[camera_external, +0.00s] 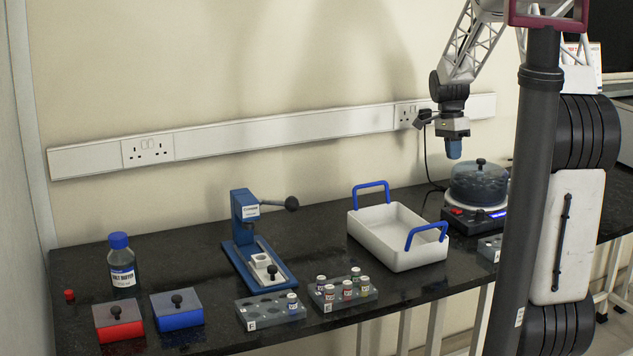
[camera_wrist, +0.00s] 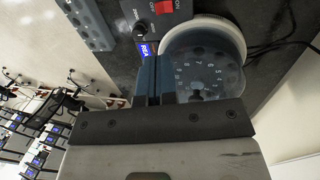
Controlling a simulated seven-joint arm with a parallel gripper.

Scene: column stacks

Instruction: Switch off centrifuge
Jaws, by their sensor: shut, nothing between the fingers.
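The centrifuge (camera_external: 479,186) stands toward the right end of the bench, with a clear round lid and a black knob on top. Its red switch (camera_external: 457,211) is on the front left of the base. In the wrist view the red switch (camera_wrist: 166,8) shows at the top edge between OFF and ON labels; I cannot tell which way it is tipped. A black dial (camera_wrist: 140,28) and a blue display (camera_wrist: 147,49) are near it. My gripper (camera_external: 454,152) is shut and empty, above the centrifuge and slightly left of its lid. Its blue fingers (camera_wrist: 157,72) partly cover the lid (camera_wrist: 215,68).
A white tray with blue handles (camera_external: 400,252) stands left of the centrifuge. A grey rack (camera_external: 489,249) is in front, partly hidden by my arm. Vial racks (camera_external: 343,294), a blue press (camera_external: 256,247) and a bottle (camera_external: 122,266) are farther left. A cable (camera_external: 427,165) runs behind.

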